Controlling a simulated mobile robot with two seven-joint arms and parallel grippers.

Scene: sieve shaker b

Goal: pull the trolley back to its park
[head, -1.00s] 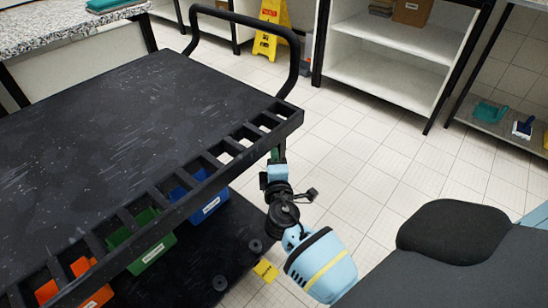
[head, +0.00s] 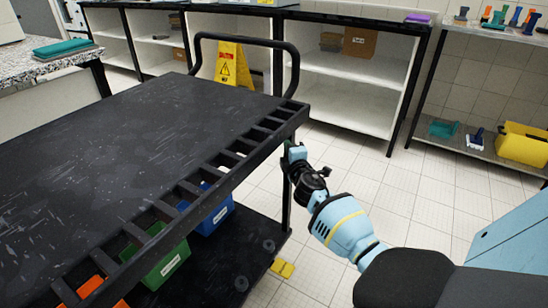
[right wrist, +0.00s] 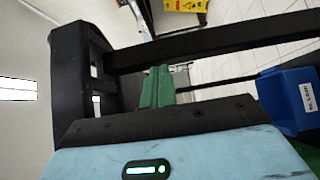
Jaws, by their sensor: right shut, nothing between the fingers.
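The black trolley (head: 120,120) fills the left of the head view. It has a scratched flat top, a slotted near rim and a looped black handle (head: 248,40) at its far end. My right gripper (head: 290,150) is at the trolley's right corner, just beside the post under the rim. In the right wrist view its green fingers (right wrist: 157,87) are together and empty, close to a black bar (right wrist: 225,40) of the trolley. I cannot tell whether they touch it. My left gripper is out of view.
The trolley's lower level carries a blue bin (head: 212,212), a green bin (head: 165,262) and an orange bin (head: 92,292). A yellow floor sign (head: 232,66) stands beyond the handle. White shelves (head: 350,95) line the back. Tiled floor (head: 400,200) is open to the right.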

